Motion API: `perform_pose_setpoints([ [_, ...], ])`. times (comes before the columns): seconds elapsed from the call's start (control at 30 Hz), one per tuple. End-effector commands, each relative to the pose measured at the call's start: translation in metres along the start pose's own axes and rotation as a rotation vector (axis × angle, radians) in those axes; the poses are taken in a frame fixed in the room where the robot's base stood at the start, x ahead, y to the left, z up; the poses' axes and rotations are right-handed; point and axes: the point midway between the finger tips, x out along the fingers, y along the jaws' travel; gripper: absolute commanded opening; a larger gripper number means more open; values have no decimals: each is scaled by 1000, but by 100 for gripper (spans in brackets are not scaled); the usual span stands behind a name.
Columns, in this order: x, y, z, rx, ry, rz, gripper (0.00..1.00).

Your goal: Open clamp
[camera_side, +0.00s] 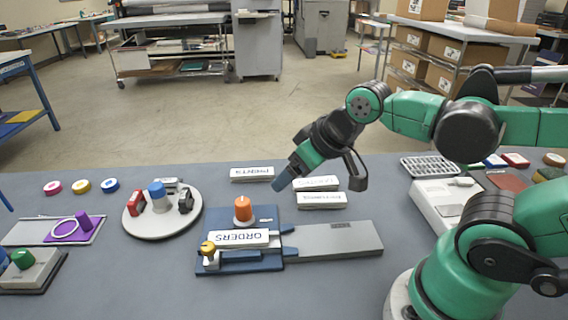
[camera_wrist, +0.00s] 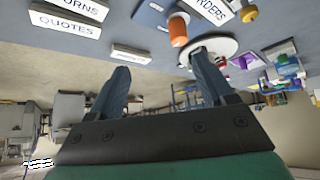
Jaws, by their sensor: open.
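The clamp fixture has a dark blue base (camera_side: 268,216) with an upright orange knob (camera_side: 243,209). A white ORDERS plate (camera_side: 236,238) lies across its front, beside a small brass knob (camera_side: 208,250). A grey slab (camera_side: 335,239) extends right. I cannot tell for sure which part is the clamp's moving handle. My gripper (camera_side: 281,182) is open and empty, above and behind the fixture, apart from it. The wrist view is upside down and shows both spread fingers (camera_wrist: 160,85), with the orange knob (camera_wrist: 178,30) and brass knob (camera_wrist: 249,13) beyond them.
White label blocks (camera_side: 252,174) lie behind the fixture, several in all, including QUOTES (camera_wrist: 66,22). A round white turntable (camera_side: 160,224) with small items stands left. A purple piece on a grey tray (camera_side: 28,232) is farther left. A white device (camera_side: 441,205) stands right.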

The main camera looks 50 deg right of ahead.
Motion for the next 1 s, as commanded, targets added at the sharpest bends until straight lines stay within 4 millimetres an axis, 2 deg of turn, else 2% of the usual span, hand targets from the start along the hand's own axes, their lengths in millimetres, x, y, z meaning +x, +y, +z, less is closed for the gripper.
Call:
perform_pose_setpoints([
  [0.13, 3, -2, -11, -152, -60, -11, 74],
  [0.27, 13, -7, -28, -430, -168, -51, 74],
  [0.43, 39, -15, -46, -842, -312, -162, 74],
  [0.63, 77, -24, -54, -1256, -431, -343, 74],
  [0.8, 98, -29, -52, -1451, -471, -454, 74],
  [1.0, 111, -30, -46, -1506, -479, -488, 74],
])
